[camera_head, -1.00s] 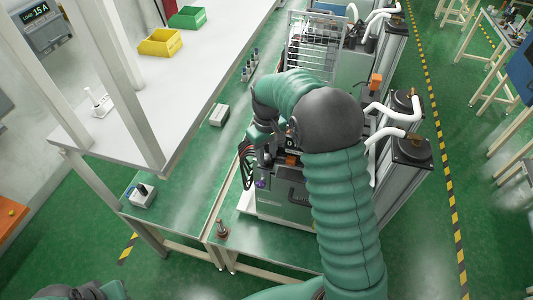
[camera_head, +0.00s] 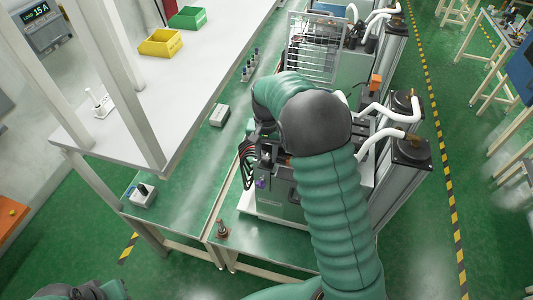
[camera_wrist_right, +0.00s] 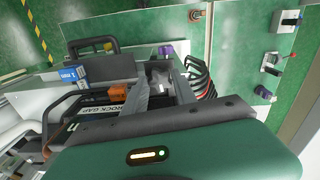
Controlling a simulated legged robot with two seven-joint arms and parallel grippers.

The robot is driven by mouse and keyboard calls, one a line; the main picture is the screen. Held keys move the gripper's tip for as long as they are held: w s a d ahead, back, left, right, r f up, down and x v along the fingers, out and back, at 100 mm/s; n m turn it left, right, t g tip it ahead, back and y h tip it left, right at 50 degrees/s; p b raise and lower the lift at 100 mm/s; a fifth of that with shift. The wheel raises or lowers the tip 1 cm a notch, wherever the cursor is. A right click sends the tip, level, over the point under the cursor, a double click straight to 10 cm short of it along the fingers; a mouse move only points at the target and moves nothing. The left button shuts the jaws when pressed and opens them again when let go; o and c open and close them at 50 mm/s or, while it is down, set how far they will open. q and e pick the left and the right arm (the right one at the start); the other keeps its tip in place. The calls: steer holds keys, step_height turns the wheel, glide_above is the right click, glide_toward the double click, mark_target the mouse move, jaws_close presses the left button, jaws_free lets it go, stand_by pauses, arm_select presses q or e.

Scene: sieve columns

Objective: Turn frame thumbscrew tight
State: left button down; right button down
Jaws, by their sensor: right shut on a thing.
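The right gripper (camera_wrist_right: 160,90) is in the right wrist view, its two dark fingers reaching up from my green wrist. It is shut on a small pale grey part (camera_wrist_right: 160,76), which looks like the frame thumbscrew; the fingers cover much of it. This is at the dark-topped machine frame (camera_wrist_right: 108,66), beside a purple knob (camera_wrist_right: 165,50). In the head view my arm and elbow hide most of the gripper and the screw; the machine's grey-green body (camera_head: 280,205) shows below. A dark and green part of my left arm shows at the lower left edge; its jaws do not show.
An orange block (camera_wrist_right: 117,94) and a blue-labelled box (camera_wrist_right: 73,75) sit close to the gripper. Black cables (camera_wrist_right: 201,78) curve beside it. A grey switch box (camera_head: 140,195) stands on the green bench, which has clear room. White hoses (camera_head: 385,110) run at the right.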

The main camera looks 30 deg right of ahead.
steer(key=shift+w+d+r+m, duration=0.15)
steer(key=shift+w+r+m, duration=0.05)
steer(key=shift+m, duration=0.1)
stand_by(0.4)
steer(key=c, duration=1.3)
jaws_free()
steer(key=shift+o, duration=1.4)
steer(key=shift+f, duration=0.15)
